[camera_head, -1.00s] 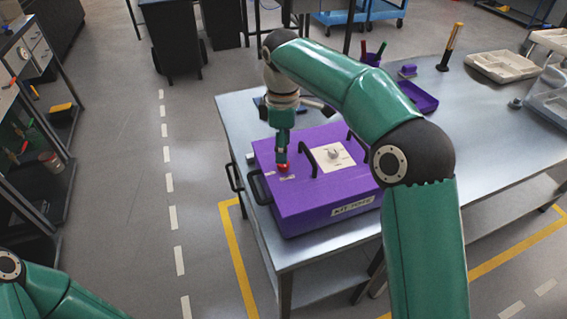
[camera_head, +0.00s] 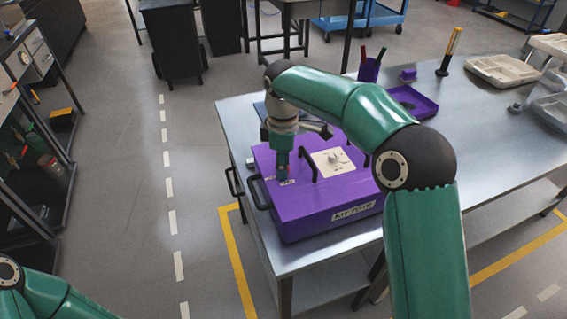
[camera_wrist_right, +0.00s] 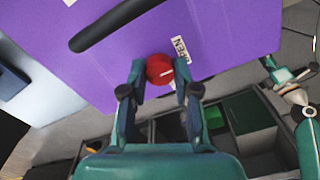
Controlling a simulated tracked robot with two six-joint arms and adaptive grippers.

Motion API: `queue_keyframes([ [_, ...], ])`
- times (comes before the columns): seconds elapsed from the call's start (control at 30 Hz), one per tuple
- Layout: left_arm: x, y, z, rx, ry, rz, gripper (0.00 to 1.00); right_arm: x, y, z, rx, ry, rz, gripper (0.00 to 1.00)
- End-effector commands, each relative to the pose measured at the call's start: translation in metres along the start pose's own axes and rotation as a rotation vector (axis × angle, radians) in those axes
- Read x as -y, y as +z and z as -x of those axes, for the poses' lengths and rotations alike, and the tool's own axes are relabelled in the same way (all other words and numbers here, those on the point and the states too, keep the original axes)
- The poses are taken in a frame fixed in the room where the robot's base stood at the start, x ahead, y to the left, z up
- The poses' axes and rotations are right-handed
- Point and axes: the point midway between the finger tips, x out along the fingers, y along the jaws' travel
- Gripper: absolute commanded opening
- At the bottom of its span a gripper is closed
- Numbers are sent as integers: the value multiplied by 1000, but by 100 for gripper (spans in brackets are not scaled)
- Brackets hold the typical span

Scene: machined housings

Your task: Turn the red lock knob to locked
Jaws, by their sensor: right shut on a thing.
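The purple housing (camera_head: 318,207) sits on the metal table, with a white dial plate (camera_head: 334,161) and black handles on its top. The red lock knob (camera_wrist_right: 160,69) shows in the right wrist view near the edge of the purple top, beside a white label reading "OPEN" (camera_wrist_right: 181,48). My right gripper (camera_head: 282,176) reaches down onto the housing's left part; in the wrist view its two fingers (camera_wrist_right: 161,80) are on either side of the knob, shut on it. In the head view the fingers hide the knob. Of my left arm, only a link shows at the lower left; its gripper is outside the view.
A black handle (camera_wrist_right: 118,25) lies close to the knob. A purple tray (camera_head: 412,101), a pen cup (camera_head: 369,70) and pale trays (camera_head: 497,70) stand farther back on the table (camera_head: 480,150). The table's right part is largely clear.

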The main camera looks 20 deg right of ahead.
Motion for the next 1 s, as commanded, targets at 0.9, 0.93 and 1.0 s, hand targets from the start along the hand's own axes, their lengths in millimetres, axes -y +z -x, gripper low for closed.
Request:
queue_keyframes([
  [0.9, -7, 0, 20, 0, 0, 0, 37, -1, -1, 2, 0, 1, -402, 0],
  [0.93, -8, 0, 21, 0, 0, 0, 37, -1, -1, 2, 0, 0, -431, 0],
  [1.0, -8, 0, 23, 0, 0, 0, 37, 0, -1, 2, 1, 0, -497, 0],
])
